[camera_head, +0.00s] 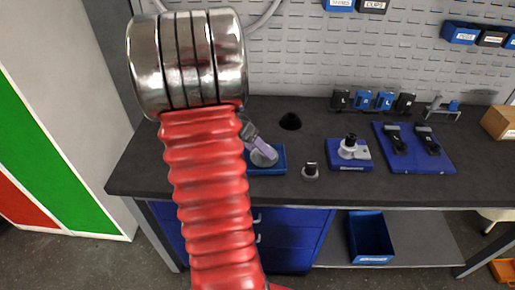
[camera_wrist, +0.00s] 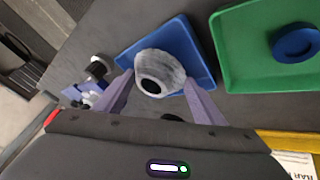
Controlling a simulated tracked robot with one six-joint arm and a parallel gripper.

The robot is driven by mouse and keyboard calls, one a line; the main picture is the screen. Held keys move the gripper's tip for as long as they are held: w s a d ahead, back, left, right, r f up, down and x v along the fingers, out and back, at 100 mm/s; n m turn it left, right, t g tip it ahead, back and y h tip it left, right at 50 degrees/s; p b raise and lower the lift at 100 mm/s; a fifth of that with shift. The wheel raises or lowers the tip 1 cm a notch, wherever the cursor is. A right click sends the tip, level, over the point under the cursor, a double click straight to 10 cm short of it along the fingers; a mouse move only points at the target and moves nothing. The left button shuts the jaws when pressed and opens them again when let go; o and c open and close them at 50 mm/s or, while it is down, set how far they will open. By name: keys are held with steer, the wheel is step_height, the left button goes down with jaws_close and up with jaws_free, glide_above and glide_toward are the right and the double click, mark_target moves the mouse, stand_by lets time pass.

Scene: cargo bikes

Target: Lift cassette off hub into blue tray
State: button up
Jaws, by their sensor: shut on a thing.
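My gripper (camera_wrist: 160,82) has its two lavender fingers shut on the grey ring-shaped cassette (camera_wrist: 174,66), which has a dark centre hole. The cassette is over the blue tray (camera_wrist: 204,45) in the wrist view; I cannot tell whether it touches the tray floor. In the head view the cassette (camera_head: 263,157) looks tilted over the blue tray (camera_head: 279,152), with a finger of my gripper (camera_head: 251,136) at it. My red arm hides the tray's left part. A blue stand (camera_head: 350,167) with a pale, black-topped part is to the right; I cannot tell whether this is the hub.
A small black-topped grey piece (camera_head: 311,171) stands between tray and stand. A blue board (camera_head: 425,163) with two black items lies farther right. A green tray (camera_wrist: 262,77) holding a round blue piece (camera_wrist: 296,42) is beside the blue tray. A dark round piece (camera_head: 290,121) sits behind.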

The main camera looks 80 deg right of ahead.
steer(key=shift+f, duration=0.15)
steer(key=o, duration=1.6)
steer(key=v, duration=1.3)
steer(key=shift+w+r, duration=0.25)
steer(key=shift+r, duration=0.05)
